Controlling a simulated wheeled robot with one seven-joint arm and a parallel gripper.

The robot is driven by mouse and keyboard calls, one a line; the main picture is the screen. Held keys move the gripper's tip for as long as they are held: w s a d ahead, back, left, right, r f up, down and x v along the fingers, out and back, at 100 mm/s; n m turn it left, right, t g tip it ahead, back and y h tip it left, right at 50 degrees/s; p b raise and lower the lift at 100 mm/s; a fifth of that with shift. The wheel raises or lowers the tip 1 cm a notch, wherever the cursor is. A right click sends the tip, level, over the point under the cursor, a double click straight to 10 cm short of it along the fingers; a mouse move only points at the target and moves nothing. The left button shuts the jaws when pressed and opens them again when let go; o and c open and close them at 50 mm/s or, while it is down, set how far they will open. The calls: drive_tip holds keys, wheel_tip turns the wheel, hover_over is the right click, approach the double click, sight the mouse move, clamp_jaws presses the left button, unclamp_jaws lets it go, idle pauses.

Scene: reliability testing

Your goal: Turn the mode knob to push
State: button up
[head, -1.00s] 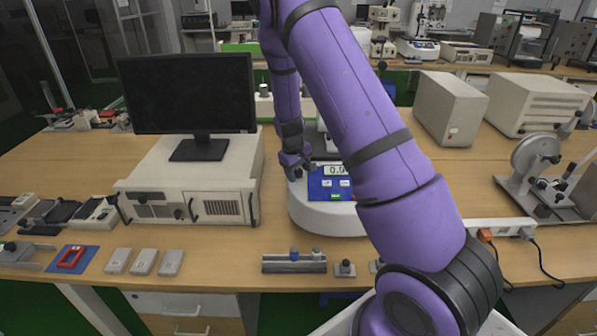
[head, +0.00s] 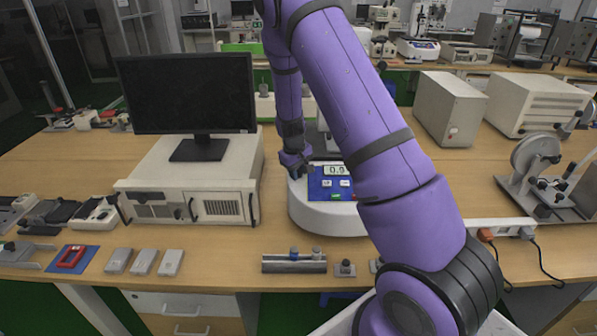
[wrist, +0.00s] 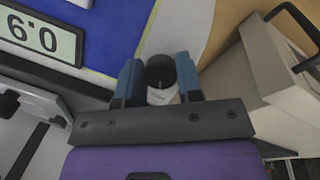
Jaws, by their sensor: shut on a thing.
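The tester is a white rounded machine (head: 322,217) with a blue front panel (head: 316,190) at the middle of the bench. Its display (head: 335,170) reads about 0.9 and shows upside down in the wrist view (wrist: 38,36). The mode knob (wrist: 161,68) is a dark round knob at the panel's edge, above a pale marked collar. My gripper (wrist: 160,78) is shut on it, with one blue finger on each side. In the head view my gripper (head: 296,173) is at the panel's left edge and hides the knob. The knob's marked position cannot be read.
A beige case (head: 205,205) with a monitor (head: 190,95) stands just left of the tester. A steel block (head: 294,264) with small parts lies in front. My arm covers the tester's right side. A power strip (head: 480,224) and a wheeled fixture (head: 535,175) are on the right.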

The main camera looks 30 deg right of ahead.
sight(301, 174)
drive_tip(key=m+y, duration=0.1)
drive_tip(key=m, duration=0.5)
drive_tip(key=m+t+y, duration=0.1)
drive_tip(key=m, duration=0.3)
drive_tip(key=shift+m, duration=0.4)
idle(0.4)
drive_tip(key=o, duration=0.9)
drive_tip(key=shift+r, duration=0.1)
drive_tip(key=r, duration=0.7)
drive_tip(key=s+r, duration=0.1)
drive_tip(key=r, duration=0.2)
drive_tip(key=shift+s+r, duration=0.1)
drive_tip(key=shift+r, duration=0.2)
